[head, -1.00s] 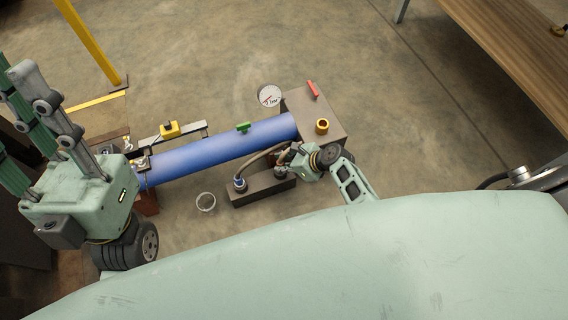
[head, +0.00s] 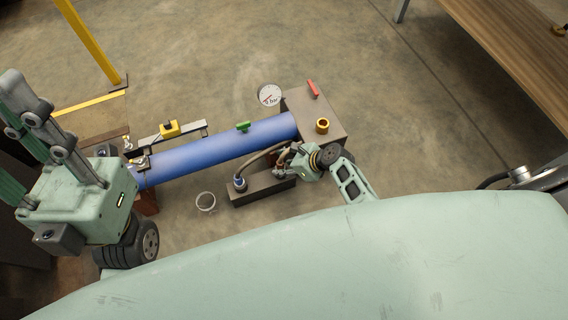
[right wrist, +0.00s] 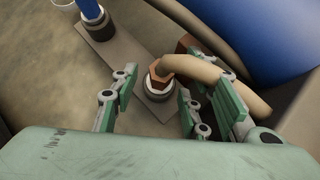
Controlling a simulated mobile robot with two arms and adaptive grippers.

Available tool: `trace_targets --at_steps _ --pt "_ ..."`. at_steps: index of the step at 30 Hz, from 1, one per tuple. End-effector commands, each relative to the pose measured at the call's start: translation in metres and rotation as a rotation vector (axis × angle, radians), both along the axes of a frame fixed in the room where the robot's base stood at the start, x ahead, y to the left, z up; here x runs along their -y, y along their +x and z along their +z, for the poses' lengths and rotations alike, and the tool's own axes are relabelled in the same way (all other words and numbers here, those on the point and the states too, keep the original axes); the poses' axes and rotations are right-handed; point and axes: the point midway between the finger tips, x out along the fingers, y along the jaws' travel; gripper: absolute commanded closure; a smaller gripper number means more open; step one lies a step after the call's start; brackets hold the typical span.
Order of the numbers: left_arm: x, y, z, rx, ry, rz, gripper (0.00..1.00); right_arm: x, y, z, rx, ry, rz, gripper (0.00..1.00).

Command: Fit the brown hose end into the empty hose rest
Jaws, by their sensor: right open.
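My right gripper (right wrist: 156,86) is open, with fingers on both sides of the hose end. It also shows in the head view (head: 284,160). My left gripper (head: 20,130) is raised at the far left, well away from the hose; its jaw opening is unclear.
The rests stand on a low brown block (head: 260,188). Behind it lies a blue cylinder (head: 220,148), joined to a brown box (head: 330,112) with a red lever (head: 313,89) and brass fitting (head: 322,126). A gauge (head: 269,95) and white ring (head: 205,201) are nearby.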

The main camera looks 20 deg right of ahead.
Motion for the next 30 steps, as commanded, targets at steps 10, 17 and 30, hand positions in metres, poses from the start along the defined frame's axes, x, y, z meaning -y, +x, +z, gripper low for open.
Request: trace_targets --at_steps 10,17,30 --pt "-0.001 0.000 0.001 0.001 -0.002 0.002 0.69 0.006 -0.006 0.006 0.000 -0.001 -0.001 0.58" --pt "0.000 0.000 0.000 0.000 0.000 0.002 0.69 0.022 -0.022 0.031 0.001 -0.002 -0.001 0.58" --pt "0.000 0.000 0.000 -0.002 0.001 0.001 0.69 0.055 -0.055 0.081 0.000 -0.001 -0.001 0.58"
